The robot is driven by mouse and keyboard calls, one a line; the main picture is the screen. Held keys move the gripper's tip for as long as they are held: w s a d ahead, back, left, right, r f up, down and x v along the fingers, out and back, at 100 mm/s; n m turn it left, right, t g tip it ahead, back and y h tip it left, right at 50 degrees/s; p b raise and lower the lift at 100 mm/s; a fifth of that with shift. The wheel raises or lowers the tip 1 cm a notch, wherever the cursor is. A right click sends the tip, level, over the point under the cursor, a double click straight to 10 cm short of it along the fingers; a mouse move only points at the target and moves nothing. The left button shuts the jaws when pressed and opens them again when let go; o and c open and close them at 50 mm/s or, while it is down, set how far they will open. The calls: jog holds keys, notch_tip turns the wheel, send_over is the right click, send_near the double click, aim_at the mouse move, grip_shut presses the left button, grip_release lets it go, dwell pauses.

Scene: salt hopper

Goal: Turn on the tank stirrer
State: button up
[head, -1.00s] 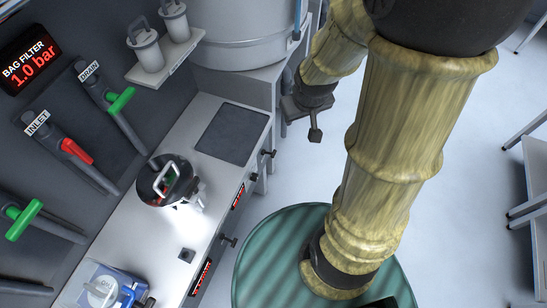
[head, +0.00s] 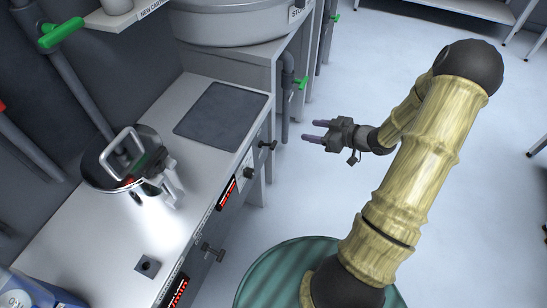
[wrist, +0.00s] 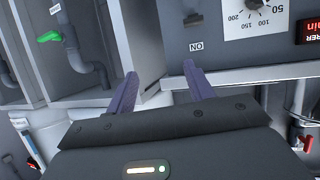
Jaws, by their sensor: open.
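In the head view my gripper (head: 307,131) is open and empty. Its purple fingers point left at the bench front, with a clear gap before it. A dark switch handle (head: 268,145) sticks out of that front near its far corner. It also shows at the top of the wrist view (wrist: 192,18), above an upside-down ON label (wrist: 196,46). The speed dial (wrist: 254,12) and the partly cut-off red stirrer display (wrist: 310,32) are beside it. My open fingers (wrist: 160,75) are below and apart from the switch.
A big grey tank (head: 232,24) stands behind the bench. A lidded vessel (head: 97,172) and a dark mat (head: 222,124) are on the bench top. Another handle (head: 213,252) juts from the front nearer me. Pipes with green valve handles (head: 302,83) stand past the bench. Open floor lies right.

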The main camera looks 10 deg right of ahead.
aim_at(275, 145)
jog(key=s+d+f+n+y+b, duration=0.2)
jog(key=s+f+y+b, duration=0.3)
jog(key=s+f+b, duration=0.1)
jog(key=shift+s+f+y, duration=0.15)
jog(key=shift+f+y, duration=0.25)
jog(key=shift+f, duration=0.35)
jog(key=shift+a, duration=0.15)
jog(key=b+x, duration=0.5)
jog(key=x, duration=1.2)
jog(key=shift+w+r, duration=0.1)
jog(key=shift+w, duration=0.2)
jog(key=c, duration=1)
